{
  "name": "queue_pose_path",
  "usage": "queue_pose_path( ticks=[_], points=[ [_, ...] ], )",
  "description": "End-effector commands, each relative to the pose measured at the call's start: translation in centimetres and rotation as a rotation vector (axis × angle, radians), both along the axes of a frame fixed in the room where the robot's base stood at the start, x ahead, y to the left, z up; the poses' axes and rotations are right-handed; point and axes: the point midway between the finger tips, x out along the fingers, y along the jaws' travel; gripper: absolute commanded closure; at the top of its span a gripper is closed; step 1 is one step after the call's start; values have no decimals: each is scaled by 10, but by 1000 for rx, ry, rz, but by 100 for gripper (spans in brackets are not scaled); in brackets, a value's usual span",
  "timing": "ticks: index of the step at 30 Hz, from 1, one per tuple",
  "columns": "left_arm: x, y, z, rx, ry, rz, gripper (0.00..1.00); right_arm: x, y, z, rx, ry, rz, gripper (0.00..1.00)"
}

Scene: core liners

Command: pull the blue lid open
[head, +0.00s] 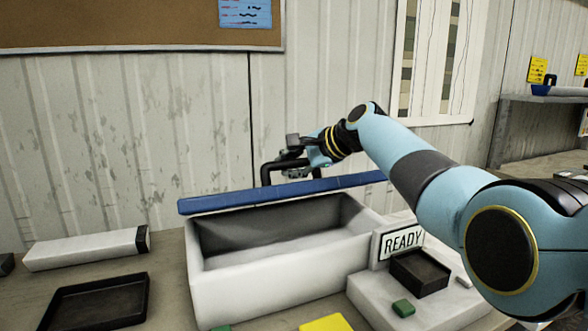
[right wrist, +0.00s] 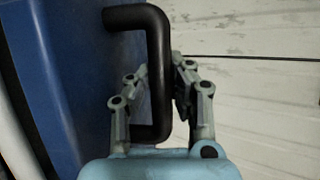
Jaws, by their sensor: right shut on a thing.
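The blue lid (head: 240,197) stands raised along the back edge of a white box (head: 265,280), whose inside shows empty. I see the lid nearly edge-on. It also fills the left of the right wrist view (right wrist: 65,75). A black bar handle (head: 266,172) sticks out from the lid's far side. My right gripper (head: 294,172) is at this handle. In the right wrist view its two fingers stand on either side of the bar (right wrist: 155,40), shut on it. My left gripper is not in view.
A "READY" sign (head: 402,241) and a small dark tray (head: 420,272) stand right of the box. A dark tray (head: 98,302) and a long white carton (head: 85,249) lie to the left. The corrugated wall (head: 130,120) is close behind the lid.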

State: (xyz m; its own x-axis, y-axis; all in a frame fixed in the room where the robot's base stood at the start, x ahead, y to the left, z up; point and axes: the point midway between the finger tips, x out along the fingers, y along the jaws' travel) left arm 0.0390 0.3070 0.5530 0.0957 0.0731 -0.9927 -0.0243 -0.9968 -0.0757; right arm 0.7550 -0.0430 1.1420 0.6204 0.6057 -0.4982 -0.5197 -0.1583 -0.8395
Motion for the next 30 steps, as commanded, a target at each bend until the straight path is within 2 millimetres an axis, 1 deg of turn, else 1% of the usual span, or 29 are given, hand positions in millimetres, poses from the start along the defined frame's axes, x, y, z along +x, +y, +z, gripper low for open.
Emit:
queue_pose_path(
  ticks=[1, 9, 15, 25, 26, 30],
  points=[
    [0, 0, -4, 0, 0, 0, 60, 6, 1, 6, 0, -9, -1, 100],
    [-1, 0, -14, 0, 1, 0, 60, 21, 6, 18, 1, -9, 0, 100],
    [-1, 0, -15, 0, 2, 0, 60, 25, 7, 22, 3, -10, -1, 100],
    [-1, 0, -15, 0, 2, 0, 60, 25, 7, 23, 2, -12, -2, 100],
    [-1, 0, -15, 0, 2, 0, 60, 25, 7, 23, 2, -12, -2, 84],
    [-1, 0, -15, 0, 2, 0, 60, 25, 7, 23, 3, -10, -1, 66]
  ],
)
